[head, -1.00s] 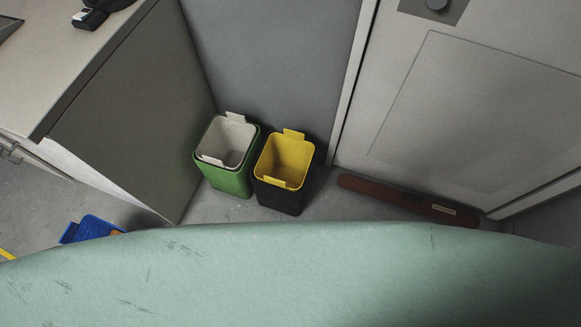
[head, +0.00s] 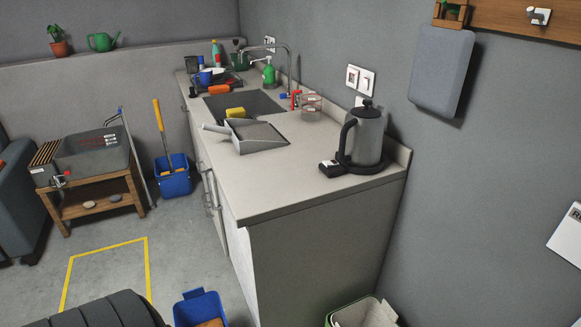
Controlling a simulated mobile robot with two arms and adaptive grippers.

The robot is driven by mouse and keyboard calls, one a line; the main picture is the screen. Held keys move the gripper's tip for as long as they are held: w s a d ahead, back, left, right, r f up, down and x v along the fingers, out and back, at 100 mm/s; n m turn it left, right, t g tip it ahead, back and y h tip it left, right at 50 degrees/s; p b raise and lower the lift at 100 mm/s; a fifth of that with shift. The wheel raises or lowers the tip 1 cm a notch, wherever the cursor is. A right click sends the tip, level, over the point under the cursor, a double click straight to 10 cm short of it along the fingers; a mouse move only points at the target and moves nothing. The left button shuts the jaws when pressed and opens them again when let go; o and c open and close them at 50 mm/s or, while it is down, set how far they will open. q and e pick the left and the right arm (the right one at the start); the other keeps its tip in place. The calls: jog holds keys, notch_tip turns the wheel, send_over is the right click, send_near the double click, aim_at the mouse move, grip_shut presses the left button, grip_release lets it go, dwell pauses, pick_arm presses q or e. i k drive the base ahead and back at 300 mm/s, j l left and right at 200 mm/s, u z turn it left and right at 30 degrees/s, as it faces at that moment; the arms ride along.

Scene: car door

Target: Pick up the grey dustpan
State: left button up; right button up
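The grey dustpan (head: 256,137) lies on the light counter (head: 287,186), in front of the sink (head: 243,103). Its handle (head: 215,128) points left, past the counter's left edge or close to it. A yellow sponge (head: 235,113) is just behind it. Neither of my grippers shows in the head view, so I cannot see whether they are open or shut.
A kettle (head: 363,137) stands on the counter's right side. A blue bucket (head: 172,178) and a wooden stand (head: 92,196) are left of the counter. A blue bin (head: 199,309) and a green-rimmed bin (head: 364,315) are at the bottom. Floor inside the yellow outline (head: 107,268) looks clear.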

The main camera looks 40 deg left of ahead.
aim_at(248, 136)
jog(key=u, duration=1.65)
